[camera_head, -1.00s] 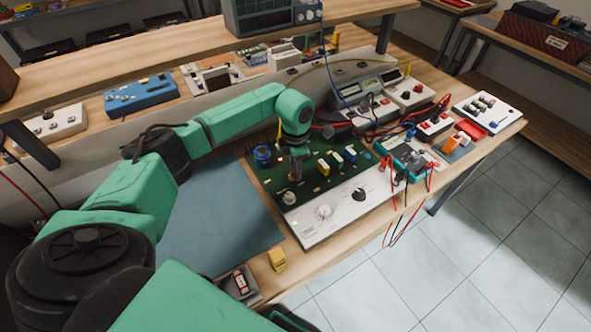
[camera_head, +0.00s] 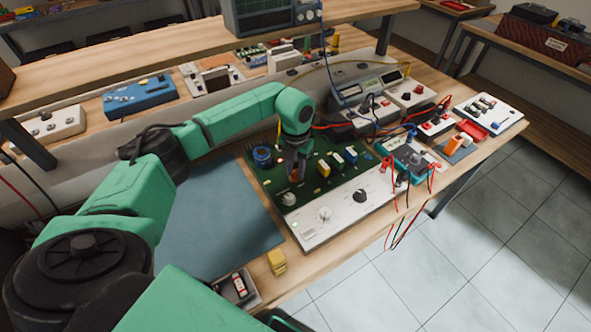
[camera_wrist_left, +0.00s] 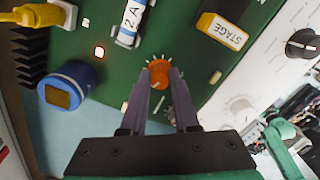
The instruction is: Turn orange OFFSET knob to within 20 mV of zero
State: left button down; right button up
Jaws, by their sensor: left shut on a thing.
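The orange OFFSET knob (camera_head: 294,175) sits on the green circuit board (camera_head: 266,184), mostly hidden by my gripper in the head view. In the left wrist view the orange knob (camera_wrist_left: 160,75) stands between my fingertips, with white tick marks around its far side. My left gripper (camera_head: 295,171) is above the board, shut on this knob, with a finger on each side; it also shows in the left wrist view (camera_wrist_left: 160,82). A teal meter (camera_head: 408,157) stands right of the board; its reading is not legible. My right gripper is not in view.
A blue round part (camera_wrist_left: 70,87), a 2A block (camera_wrist_left: 132,20) and a yellow STAGE block (camera_wrist_left: 222,30) stand near the knob. A white panel with knobs (camera_head: 340,211) fronts the board. Red and black leads hang off the table edge. The blue mat (camera_head: 225,215) is clear.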

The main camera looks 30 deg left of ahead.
aim_at(296, 171)
pick_arm(q)
jog(key=shift+w+r+n, duration=0.2)
jog(key=shift+r+n, duration=0.05)
jog(key=shift+n, duration=0.15)
jog(key=c, duration=0.6)
grip_release()
jog(key=shift+c, duration=0.2)
jog(key=shift+s+f, duration=0.1)
notch_tip(296, 171, up, 15)
jog(key=b, duration=0.2)
jog(key=shift+f+b, duration=0.2)
jog(key=shift+b, duration=0.2)
